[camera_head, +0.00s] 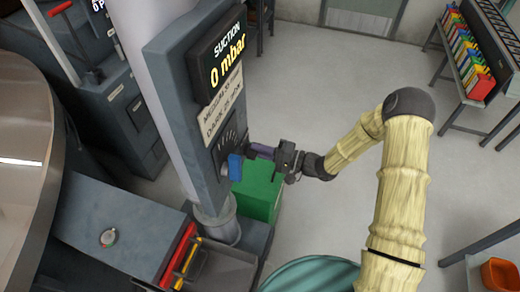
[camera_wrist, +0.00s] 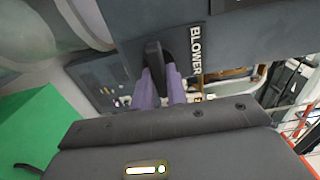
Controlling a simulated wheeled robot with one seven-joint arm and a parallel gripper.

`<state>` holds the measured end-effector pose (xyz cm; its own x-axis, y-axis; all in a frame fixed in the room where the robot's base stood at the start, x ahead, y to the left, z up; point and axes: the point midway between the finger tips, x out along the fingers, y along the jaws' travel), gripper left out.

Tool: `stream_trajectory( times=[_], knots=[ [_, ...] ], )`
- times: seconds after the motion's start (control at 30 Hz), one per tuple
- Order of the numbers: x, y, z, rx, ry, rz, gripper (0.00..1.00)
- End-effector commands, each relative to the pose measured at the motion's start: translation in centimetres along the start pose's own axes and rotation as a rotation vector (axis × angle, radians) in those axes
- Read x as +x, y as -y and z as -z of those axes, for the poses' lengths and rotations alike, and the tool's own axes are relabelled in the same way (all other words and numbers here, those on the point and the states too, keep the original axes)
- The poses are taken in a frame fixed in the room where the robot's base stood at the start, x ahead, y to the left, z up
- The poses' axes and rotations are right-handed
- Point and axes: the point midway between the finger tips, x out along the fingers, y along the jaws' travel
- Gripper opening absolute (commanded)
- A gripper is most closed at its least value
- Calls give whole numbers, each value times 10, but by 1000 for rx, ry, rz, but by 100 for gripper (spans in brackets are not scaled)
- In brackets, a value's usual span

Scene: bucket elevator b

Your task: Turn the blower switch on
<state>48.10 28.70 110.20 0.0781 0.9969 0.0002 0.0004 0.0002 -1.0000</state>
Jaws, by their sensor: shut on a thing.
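The blower switch is a black lever (camera_wrist: 153,52) on a dark panel, beside the white word BLOWER (camera_wrist: 195,50) in the wrist view. My gripper (camera_wrist: 160,78) has its two purple fingers shut on the lever, one on each side. The lever's tip stands up past the fingers. In the head view my gripper (camera_head: 256,150) reaches from the right to the side of the grey control post (camera_head: 178,100); the lever is mostly hidden there. The suction display (camera_head: 222,60) reads 0 mbar.
A blue knob (camera_head: 235,167) with a dial scale sits on the post's front, close to my gripper. A green box (camera_head: 262,192) stands below it. A teal round container (camera_head: 312,275) is at the bottom. A rack of colourful items (camera_head: 468,58) stands far right. The middle floor is clear.

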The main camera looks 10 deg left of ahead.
Motion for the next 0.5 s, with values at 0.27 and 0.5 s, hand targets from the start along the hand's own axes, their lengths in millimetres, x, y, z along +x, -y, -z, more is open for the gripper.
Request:
stream_trajectory(
  times=[0.27,0.5],
  knots=[
    [-1,-1,0,18,-2,-3,0],
    [-1,-2,0,18,-2,-3,22]
  ],
)
